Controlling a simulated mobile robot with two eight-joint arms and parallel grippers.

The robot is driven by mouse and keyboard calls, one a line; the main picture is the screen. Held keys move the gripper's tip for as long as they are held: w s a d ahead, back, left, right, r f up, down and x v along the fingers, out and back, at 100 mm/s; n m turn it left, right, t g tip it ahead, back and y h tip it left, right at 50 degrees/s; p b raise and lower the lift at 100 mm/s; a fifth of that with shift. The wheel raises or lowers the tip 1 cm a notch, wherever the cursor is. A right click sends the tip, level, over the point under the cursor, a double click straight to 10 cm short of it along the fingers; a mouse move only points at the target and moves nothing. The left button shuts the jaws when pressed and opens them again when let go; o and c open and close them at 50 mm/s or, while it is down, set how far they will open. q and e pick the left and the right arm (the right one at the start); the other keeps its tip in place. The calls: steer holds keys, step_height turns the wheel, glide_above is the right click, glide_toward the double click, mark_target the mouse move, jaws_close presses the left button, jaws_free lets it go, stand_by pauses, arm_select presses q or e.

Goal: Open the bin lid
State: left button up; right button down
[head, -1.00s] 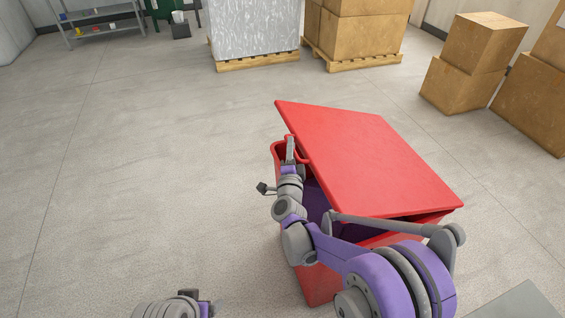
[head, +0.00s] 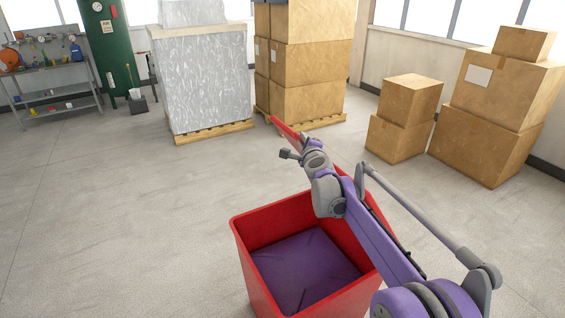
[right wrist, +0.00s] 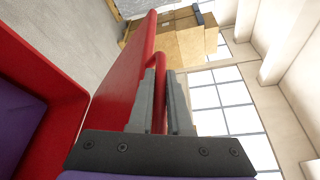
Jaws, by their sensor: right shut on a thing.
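The red bin (head: 243,262) stands at the bottom centre of the head view, its mouth uncovered and a purple liner (head: 300,268) showing inside. Its red lid (head: 284,130) is swung up and seen nearly edge-on, largely hidden behind my right arm. In the right wrist view the lid (right wrist: 122,75) stands up beside the bin's rim (right wrist: 70,95). My right gripper (head: 304,138) is at the lid's raised edge. In the right wrist view its fingers (right wrist: 162,100) are shut around the lid's red handle bar (right wrist: 158,66). My left gripper is out of view.
Stacked cardboard boxes (head: 310,60) and a wrapped load (head: 205,80) stand on pallets at the back. More boxes (head: 400,115) stand at the right. A shelf (head: 55,85) is at the far left. The floor left of the bin is clear.

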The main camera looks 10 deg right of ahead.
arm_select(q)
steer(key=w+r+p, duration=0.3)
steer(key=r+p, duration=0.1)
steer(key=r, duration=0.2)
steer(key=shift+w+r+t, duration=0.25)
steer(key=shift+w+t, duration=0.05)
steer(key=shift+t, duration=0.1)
arm_select(e)
steer(key=w+d+r+m, duration=0.1)
steer(key=w+d+r, duration=0.2)
steer(key=d, duration=0.7)
steer(key=w+d+r+m+g+y, duration=0.1)
steer(key=w+d+r+m, duration=0.1)
steer(key=d+r, duration=0.4)
steer(key=w+d, duration=0.1)
steer(key=d, duration=0.3)
steer(key=shift+w+m, duration=0.3)
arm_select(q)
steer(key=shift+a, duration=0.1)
arm_select(e)
steer(key=shift+a+f, duration=0.1)
steer(key=c, duration=1.2)
jaws_free()
steer(key=shift+c, duration=0.2)
steer(key=o, duration=0.4)
steer(key=shift+w, duration=0.15)
